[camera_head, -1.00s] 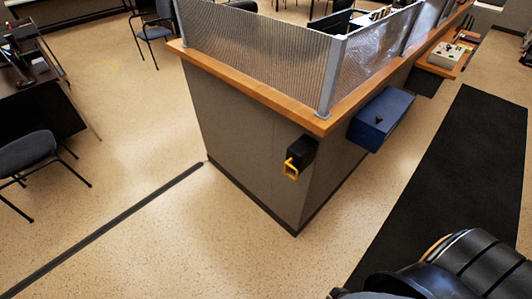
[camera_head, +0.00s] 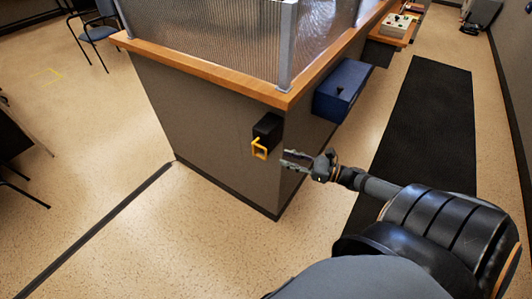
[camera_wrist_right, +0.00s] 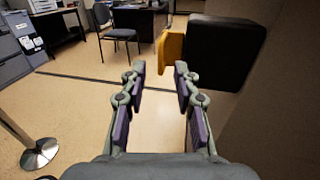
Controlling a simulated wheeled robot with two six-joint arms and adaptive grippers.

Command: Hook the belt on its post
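The black belt case (camera_head: 268,129) is fixed to the grey counter wall near its corner. A yellow belt end (camera_head: 258,150) shaped like a loop sticks out from it. In the right wrist view the case (camera_wrist_right: 222,52) and the yellow end (camera_wrist_right: 173,48) are above and right of the fingers. My right gripper (camera_head: 285,160) is open and empty, just right of the yellow end in the head view; the wrist view shows a gap between its fingers (camera_wrist_right: 160,70). A post with a round silver base (camera_wrist_right: 40,154) stands at the left of the wrist view; its top is hidden. My left gripper is not in view.
The counter's wooden ledge (camera_head: 215,68) and clear panels rise above the case. A blue box (camera_head: 341,90) hangs on the counter's right side. A dark mat (camera_head: 425,130) lies on the right floor. A chair (camera_wrist_right: 120,27) stands beyond open floor.

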